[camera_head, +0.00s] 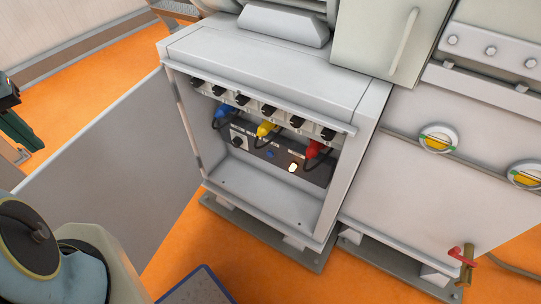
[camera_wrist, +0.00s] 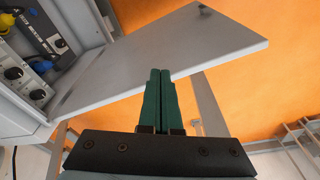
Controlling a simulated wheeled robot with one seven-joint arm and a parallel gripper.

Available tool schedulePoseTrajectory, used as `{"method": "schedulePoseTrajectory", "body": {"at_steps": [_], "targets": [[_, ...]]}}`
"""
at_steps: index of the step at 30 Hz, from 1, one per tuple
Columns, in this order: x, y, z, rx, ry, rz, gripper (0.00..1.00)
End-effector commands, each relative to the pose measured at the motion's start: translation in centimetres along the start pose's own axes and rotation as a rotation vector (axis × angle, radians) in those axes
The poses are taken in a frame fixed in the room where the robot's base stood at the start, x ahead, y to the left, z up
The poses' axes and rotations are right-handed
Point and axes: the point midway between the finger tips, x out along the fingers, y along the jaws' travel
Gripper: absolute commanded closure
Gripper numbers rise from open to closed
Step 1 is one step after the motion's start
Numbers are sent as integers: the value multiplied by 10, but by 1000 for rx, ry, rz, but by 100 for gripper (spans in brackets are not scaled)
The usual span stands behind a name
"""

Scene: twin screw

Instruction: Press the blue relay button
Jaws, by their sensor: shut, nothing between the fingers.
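The blue relay button (camera_head: 270,154) is a small blue spot on the dark panel inside the open cabinet, in the head view. It sits between a black knob (camera_head: 237,142) on its left and a lit whitish button (camera_head: 293,167) on its right. I cannot make the blue button out surely in the wrist view. My gripper (camera_wrist: 160,72) has green fingers, shut together and empty. It points over the open cabinet door, to the right of the cabinet interior and apart from the panel. In the head view, dark green gripper parts show at the far left edge.
The grey cabinet (camera_head: 265,85) has its door (camera_head: 115,180) swung open to the left. Blue (camera_head: 222,115), yellow (camera_head: 267,129) and red (camera_head: 313,149) plugs with black cables hang before the panel. A row of black switches runs above. Orange floor lies around the cabinet.

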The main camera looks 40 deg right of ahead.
Motion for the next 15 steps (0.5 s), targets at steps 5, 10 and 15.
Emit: {"method": "schedulePoseTrajectory", "body": {"at_steps": [5,10,15], "targets": [[67,24,-16,37,57,-2,100],[145,70,-38,84,149,33,100],[218,132,-52,130,229,119,100]]}}
